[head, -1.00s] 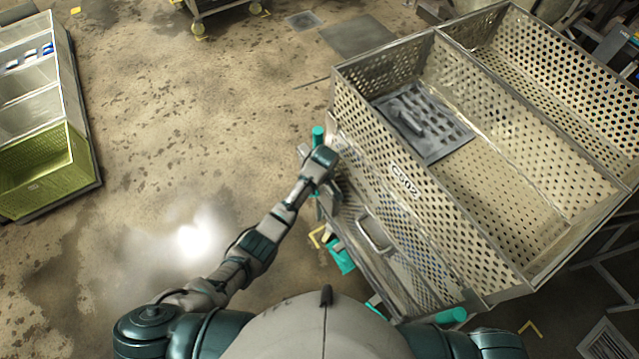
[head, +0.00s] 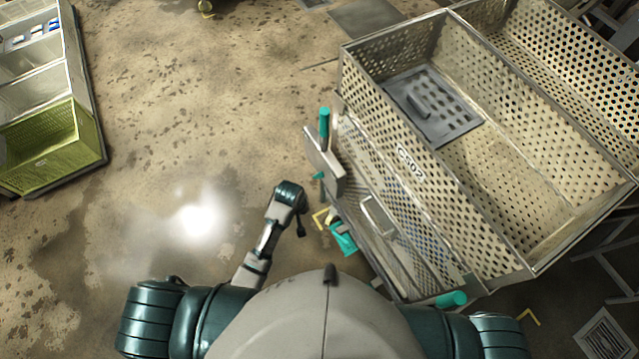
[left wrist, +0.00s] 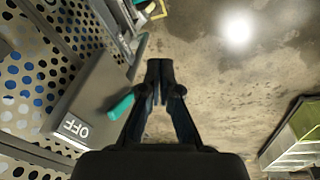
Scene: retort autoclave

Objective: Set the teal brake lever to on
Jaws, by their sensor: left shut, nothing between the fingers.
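The teal brake lever (head: 318,176) juts from a grey plate (head: 325,160) on the near left side of the perforated cart. In the left wrist view the lever (left wrist: 121,106) sticks out at the edge of the plate, whose white OFF lettering (left wrist: 75,126) is readable. I see no ON marking, and the lever's exact setting cannot be told. My left gripper (head: 300,231) is below the plate in the head view, apart from the lever. In the left wrist view its fingers (left wrist: 159,68) are closed together and empty, just right of the lever. My right gripper is out of view.
The cart (head: 415,190) fills the right side, with teal handles (head: 324,122) (head: 452,298) at its corners and a teal part (head: 343,238) low on its side. A green crate (head: 55,148) stands far left. The floor between is clear.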

